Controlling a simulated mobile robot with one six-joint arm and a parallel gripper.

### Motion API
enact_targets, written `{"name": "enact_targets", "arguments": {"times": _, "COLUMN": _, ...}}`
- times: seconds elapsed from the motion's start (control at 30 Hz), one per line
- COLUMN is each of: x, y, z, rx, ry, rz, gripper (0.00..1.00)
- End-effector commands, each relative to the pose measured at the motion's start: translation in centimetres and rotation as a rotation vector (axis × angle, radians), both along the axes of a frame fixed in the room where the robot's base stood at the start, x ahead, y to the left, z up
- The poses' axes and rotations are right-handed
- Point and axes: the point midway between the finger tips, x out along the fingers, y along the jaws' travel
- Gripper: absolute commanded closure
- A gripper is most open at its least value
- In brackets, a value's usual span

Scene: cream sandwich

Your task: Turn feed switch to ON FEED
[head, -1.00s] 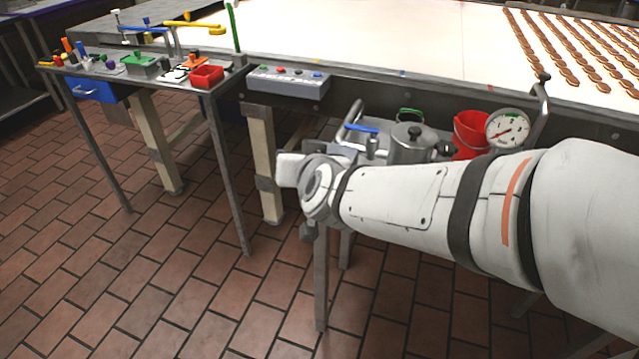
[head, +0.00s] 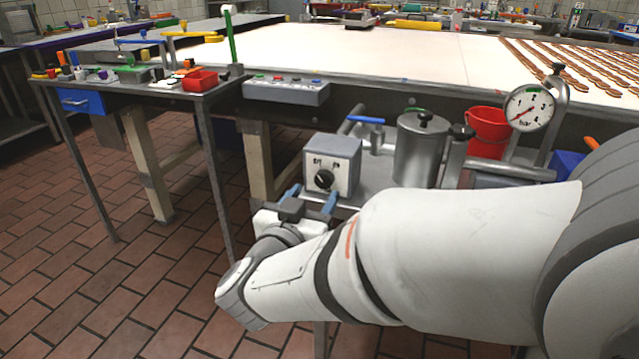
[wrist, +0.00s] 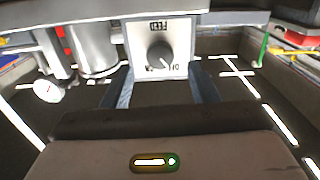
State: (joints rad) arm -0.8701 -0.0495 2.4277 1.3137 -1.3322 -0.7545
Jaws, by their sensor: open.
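The feed switch is a grey box (head: 345,157) with a pale front plate and a round black knob (head: 324,179). It stands at the left end of the shelf under the long table. In the wrist view the picture is inverted; the knob (wrist: 160,55) has a light mark pointing to the lower right, near letters that look like OFF. Lettering that looks like FEED is above it there. My gripper (head: 311,196) is open, its blue fingers just in front of and below the box. In the wrist view the fingers (wrist: 164,88) lie either side of the knob, apart from it.
A metal pot (head: 421,150), a blue-handled valve (head: 367,120), a red bucket (head: 487,132) and a pressure gauge (head: 529,108) are right of the box. A button panel (head: 285,91) hangs above left. The tiled floor at left is open.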

Motion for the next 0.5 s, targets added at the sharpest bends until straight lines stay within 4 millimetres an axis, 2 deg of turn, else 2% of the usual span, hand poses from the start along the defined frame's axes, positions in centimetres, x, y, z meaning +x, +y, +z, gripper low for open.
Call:
{"name": "enact_targets", "arguments": {"times": 0.2, "x": 2.7, "y": -1.0, "z": -0.2, "rx": 0.000, "ry": 0.000, "rz": -0.002, "gripper": 0.46}}
{"name": "enact_targets", "arguments": {"times": 0.5, "x": 3.7, "y": -1.3, "z": 0.0, "rx": -0.001, "ry": 0.000, "rz": 0.002, "gripper": 0.46}}
